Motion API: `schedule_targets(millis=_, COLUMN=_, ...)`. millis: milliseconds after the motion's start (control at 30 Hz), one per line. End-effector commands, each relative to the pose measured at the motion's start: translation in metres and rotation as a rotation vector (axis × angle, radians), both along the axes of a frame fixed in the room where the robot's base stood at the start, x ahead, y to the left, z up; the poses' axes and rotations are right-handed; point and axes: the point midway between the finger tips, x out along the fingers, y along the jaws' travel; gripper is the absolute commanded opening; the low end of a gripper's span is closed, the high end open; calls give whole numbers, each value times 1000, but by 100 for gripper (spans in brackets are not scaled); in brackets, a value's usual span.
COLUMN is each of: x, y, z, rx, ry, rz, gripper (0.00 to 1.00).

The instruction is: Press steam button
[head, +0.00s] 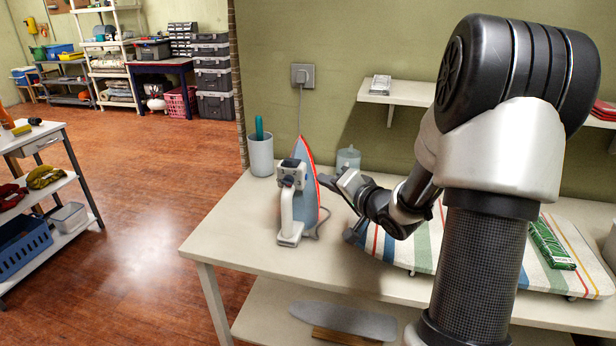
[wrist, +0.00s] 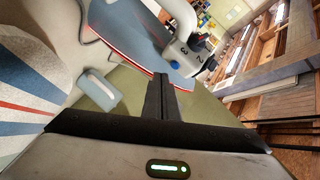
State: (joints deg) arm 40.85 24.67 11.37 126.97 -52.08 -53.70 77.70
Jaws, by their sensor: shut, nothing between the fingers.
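The iron (head: 298,205) stands upright on its heel on the pale table, with its grey-blue, red-edged soleplate turned to the right. Its body and handle are white. In the wrist view the iron (wrist: 135,35) fills the top, and a small blue button (wrist: 174,64) shows on its white body near a numbered part. My gripper (head: 325,179) is beside the iron on its right. In the wrist view my gripper (wrist: 162,80) is shut and empty, its tips just below the blue button. I cannot tell whether they touch it.
A striped ironing board (head: 410,250) lies on the table (head: 225,235) to the right, with a green packet (head: 551,243) on it. The iron's cord runs to a wall socket (head: 302,76).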

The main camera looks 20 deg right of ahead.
Motion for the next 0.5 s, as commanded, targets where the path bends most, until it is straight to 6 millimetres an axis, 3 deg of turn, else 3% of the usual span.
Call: schedule_targets(millis=500, x=-27, y=-41, z=2, rx=1, ry=0, rz=-2, gripper=0)
